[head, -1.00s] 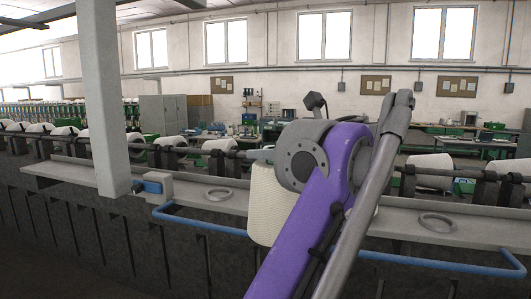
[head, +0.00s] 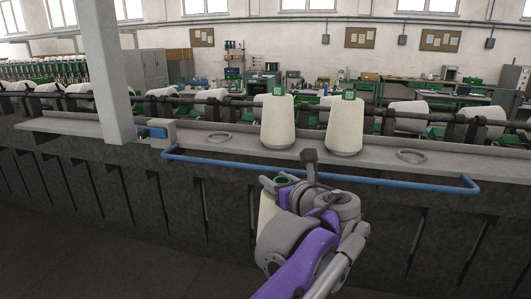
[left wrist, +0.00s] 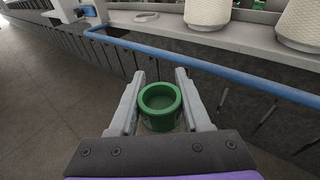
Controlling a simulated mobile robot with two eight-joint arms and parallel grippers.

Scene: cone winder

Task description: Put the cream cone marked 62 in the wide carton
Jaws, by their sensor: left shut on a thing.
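My left gripper (head: 292,187) is shut on the green tube top of a cream cone (head: 267,212), held in front of the ledge below the blue rail. In the left wrist view the green tube top (left wrist: 160,123) sits between the two fingers (left wrist: 160,82). Most of this cone is hidden behind my arm, and no number on it can be read. Two more cream cones, a left one (head: 278,126) and a right one (head: 345,127), stand upright on the ledge with green tops. Their marks are too small to read. No carton and no right gripper are in view.
The grey ledge (head: 230,147) carries two flat rings (head: 218,137) (head: 411,156). A blue rail (head: 400,181) runs along its front. A pale post (head: 108,70) stands at left. The dark floor (head: 90,262) at lower left is clear.

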